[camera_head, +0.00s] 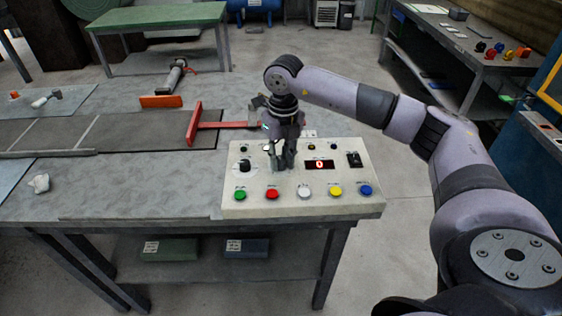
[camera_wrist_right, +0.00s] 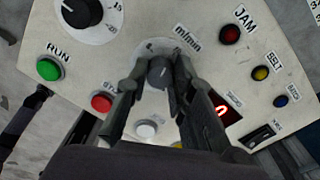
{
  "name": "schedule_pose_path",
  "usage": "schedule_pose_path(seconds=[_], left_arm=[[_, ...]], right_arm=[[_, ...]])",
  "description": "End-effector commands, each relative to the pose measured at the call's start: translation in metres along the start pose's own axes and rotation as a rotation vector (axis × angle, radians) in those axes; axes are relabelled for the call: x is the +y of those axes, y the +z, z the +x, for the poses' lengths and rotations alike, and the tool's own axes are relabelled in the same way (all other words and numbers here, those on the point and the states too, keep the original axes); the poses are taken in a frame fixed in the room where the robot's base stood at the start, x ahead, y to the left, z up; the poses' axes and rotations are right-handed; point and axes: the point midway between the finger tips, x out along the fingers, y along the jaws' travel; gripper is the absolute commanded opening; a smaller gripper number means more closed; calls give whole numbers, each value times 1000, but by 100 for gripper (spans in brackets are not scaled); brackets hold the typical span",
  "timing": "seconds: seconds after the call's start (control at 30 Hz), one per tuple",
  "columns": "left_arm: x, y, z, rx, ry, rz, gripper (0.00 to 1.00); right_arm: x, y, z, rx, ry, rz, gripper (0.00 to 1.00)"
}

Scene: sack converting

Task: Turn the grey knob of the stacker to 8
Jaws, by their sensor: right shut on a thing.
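The stacker's control panel (camera_head: 232,205) is a pale box on the near right of the bench. My right gripper (camera_head: 284,164) reaches down onto it from above, shut on the grey knob. The knob (camera_wrist_right: 160,72) shows between the two fingers in the right wrist view, beside an "m/min" label; its scale is mostly hidden, and I cannot read its setting. In the head view the gripper hides the knob. The red display (camera_head: 319,164) reads 0; part of it shows in the right wrist view (camera_wrist_right: 221,111). My left gripper is not in view.
A black knob (camera_head: 244,166) with a numbered dial sits to the left. Green (camera_head: 240,194), red (camera_head: 272,193), white (camera_head: 304,191), yellow (camera_head: 335,190) and blue (camera_head: 366,190) buttons line the front. A black switch (camera_head: 354,159) is at right. A red T-shaped bar (camera_head: 196,124) lies behind.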

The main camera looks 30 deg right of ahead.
Motion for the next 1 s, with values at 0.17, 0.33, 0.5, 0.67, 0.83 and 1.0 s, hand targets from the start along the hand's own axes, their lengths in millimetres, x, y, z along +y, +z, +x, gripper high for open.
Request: schedule_pose_path(seconds=[0.17,0.33,0.5,0.67,0.83,1.0], left_arm=[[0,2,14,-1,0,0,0],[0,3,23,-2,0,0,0],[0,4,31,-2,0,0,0],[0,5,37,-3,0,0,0],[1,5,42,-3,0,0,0],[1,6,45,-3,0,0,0]], right_arm=[[-1,1,2,3,0,-166,0],[-1,1,1,8,0,-327,0],[-1,2,1,14,-1,-484,0],[-1,2,0,19,-2,-618,0],[0,2,-1,22,-2,-735,0],[0,2,-1,25,-1,-816,0]])
